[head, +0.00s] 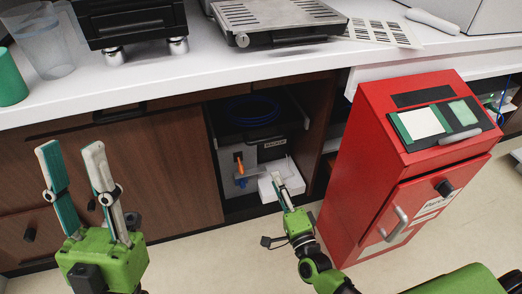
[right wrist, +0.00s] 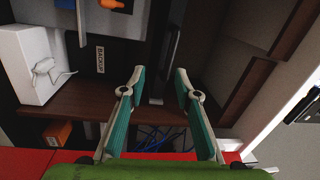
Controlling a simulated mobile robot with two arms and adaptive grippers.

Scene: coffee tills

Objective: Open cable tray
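In the head view an open cabinet bay (head: 213,150) under the white counter holds a coil of blue cable (head: 250,108) on a dark surface near its top. I cannot tell for sure which part is the cable tray. Blue cables (right wrist: 155,139) also show in the right wrist view, beyond and between the fingers. My right gripper (head: 279,190) is at the front of the bay beside a white box (head: 287,174); in the right wrist view it (right wrist: 159,83) is open and empty. My left gripper (head: 70,150) is open and empty before the brown cabinet doors.
A red cabinet (head: 345,170) with a grey handle stands right of the bay, close to my right arm. Inside the bay are a black unit labelled BACKUP (head: 275,143) and an orange-handled item (head: 239,163). The counter (head: 150,92) overhangs the bay.

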